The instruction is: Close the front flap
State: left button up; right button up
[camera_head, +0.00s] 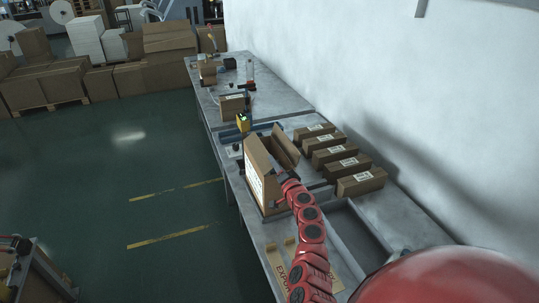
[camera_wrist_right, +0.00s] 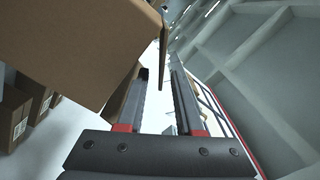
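An open brown carton (camera_head: 256,178) stands upright on the grey workbench, with a white label on its left side. A raised flap (camera_head: 286,148) leans outward on its right side, and another panel stands up along its left. My right gripper (camera_head: 281,177) is at the carton's near side, close to its upper edge. In the right wrist view the fingers of this gripper (camera_wrist_right: 160,82) are apart, beside a large brown cardboard panel (camera_wrist_right: 80,45). A thin dark edge shows between the fingertips; I cannot tell whether they touch it. My left gripper is out of view.
Several closed, labelled cartons (camera_head: 341,162) lie in a row right of the open carton, along the wall. A flat cardboard piece (camera_head: 279,262) with printing lies at the near bench edge. Farther along the bench stand small devices and another carton (camera_head: 232,105).

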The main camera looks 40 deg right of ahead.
aim_at(259, 152)
jog(key=b+x, duration=0.1)
jog(key=x, duration=0.2)
jog(key=shift+w+f+b, duration=0.15)
jog(key=shift+w+b, duration=0.2)
jog(key=shift+b+x, duration=0.6)
jog(key=shift+x, duration=0.5)
jog(key=shift+c, duration=0.2)
grip_shut()
